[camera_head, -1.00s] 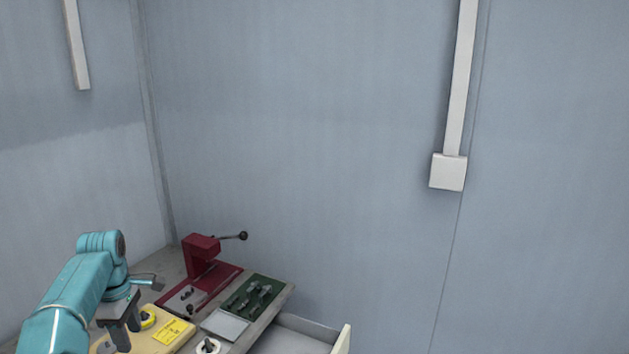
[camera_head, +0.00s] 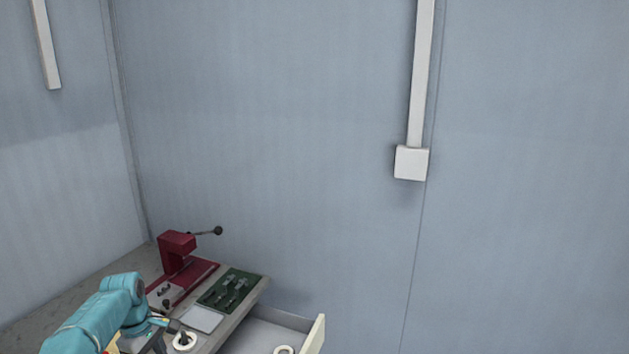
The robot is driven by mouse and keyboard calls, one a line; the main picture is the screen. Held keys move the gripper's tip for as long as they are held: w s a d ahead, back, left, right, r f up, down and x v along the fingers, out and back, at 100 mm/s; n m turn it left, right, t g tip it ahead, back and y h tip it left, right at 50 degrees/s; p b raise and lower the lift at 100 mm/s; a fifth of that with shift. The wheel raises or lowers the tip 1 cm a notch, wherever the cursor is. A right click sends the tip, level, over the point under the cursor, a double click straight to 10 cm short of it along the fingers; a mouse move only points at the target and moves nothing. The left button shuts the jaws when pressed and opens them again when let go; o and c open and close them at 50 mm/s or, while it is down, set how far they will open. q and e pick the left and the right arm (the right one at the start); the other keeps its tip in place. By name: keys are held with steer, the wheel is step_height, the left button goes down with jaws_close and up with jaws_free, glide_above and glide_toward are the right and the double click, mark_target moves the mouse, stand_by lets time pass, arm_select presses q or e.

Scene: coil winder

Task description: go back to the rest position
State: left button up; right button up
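My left arm comes in at the lower left, over the front of the bench (camera_head: 245,293). Its gripper (camera_head: 150,346) is at the bottom edge, mostly cut off, so its opening cannot be seen. A white ring-shaped spool (camera_head: 184,341) lies just right of it; I cannot tell whether they touch. The red coil winder (camera_head: 177,252) with its black-knobbed handle stands at the back of the bench. My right gripper is out of view.
A green tray (camera_head: 213,296) with several dark parts and a pale flat plate (camera_head: 202,319) lie on the bench. A drawer (camera_head: 316,335) stands open at the right, with another white ring (camera_head: 284,350) inside. Walls enclose the back and left.

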arm_select(q)
steer(key=s+d+f+m+h, duration=0.1)
steer(key=s+d+f+m, duration=0.3)
steer(key=d+f, duration=0.5)
steer(key=s+d+f+m+h, duration=0.1)
steer(key=s+d+f+m, duration=0.3)
steer(key=d+f, duration=0.5)
steer(key=s+d+f+m, duration=0.1)
steer(key=s+d+m, duration=0.1)
steer(key=s+d, duration=0.2)
steer(key=s+d+f+m+b, duration=0.1)
steer(key=s+d, duration=0.3)
steer(key=s, duration=0.7)
steer(key=s+d+f+m+h, duration=0.1)
steer(key=s+d+m, duration=0.2)
steer(key=s, duration=0.4)
steer(key=shift+s+d, duration=0.2)
steer(key=shift+d, duration=0.35)
